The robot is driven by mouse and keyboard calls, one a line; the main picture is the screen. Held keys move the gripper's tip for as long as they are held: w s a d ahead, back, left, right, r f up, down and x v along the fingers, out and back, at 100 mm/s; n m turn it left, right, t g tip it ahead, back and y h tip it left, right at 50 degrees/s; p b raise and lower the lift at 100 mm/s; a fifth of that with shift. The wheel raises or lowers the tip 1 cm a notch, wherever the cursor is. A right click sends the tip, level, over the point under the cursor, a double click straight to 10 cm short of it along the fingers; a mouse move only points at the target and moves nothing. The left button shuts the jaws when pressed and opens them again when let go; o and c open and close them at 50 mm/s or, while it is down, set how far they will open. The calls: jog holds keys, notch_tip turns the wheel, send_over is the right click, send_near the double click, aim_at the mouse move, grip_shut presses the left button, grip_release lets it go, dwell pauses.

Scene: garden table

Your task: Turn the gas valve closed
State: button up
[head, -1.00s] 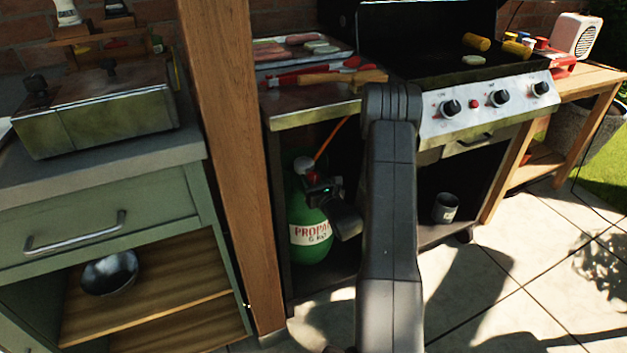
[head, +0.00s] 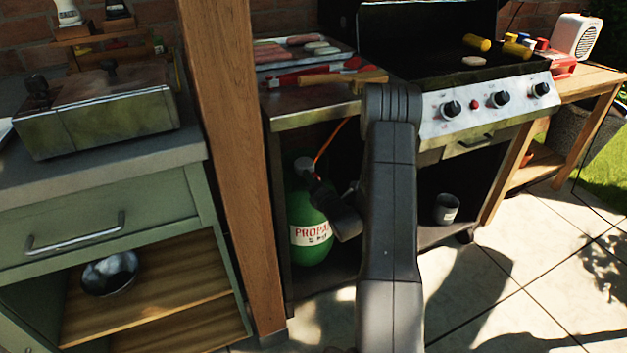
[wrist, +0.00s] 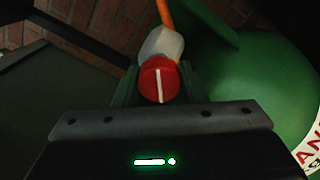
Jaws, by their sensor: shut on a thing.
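The gas valve is a round red knob (wrist: 150,80) with a white line across its face, seen in the wrist view. The line stands nearly upright in that picture. The knob sits on a pale fitting (wrist: 166,44) with an orange hose. My gripper (wrist: 159,88) has a finger on each side of the knob and is shut on it. In the head view, my gripper (head: 311,175) is at the top of the green propane bottle (head: 306,252), and the knob is hidden there. The bottle stands on the grill cart's lower shelf.
The grill (head: 490,98) and its side shelf (head: 300,110) are above the bottle. A wooden post (head: 228,150) stands close on the left. A dark cup (head: 446,208) is on the lower shelf. The paved floor (head: 510,290) in front is clear.

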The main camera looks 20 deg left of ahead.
jog(key=m+p, duration=0.1)
jog(key=m, duration=0.5)
jog(key=shift+m, duration=0.4)
dwell(0.3)
jog(key=o, duration=1)
jog(key=shift+c, duration=0.2)
jog(key=shift+s+d, duration=0.1)
jog(key=p+v, duration=0.2)
jog(key=v, duration=1.1)
jog(key=shift+d, duration=0.3)
jog(key=shift+s+a, duration=0.1)
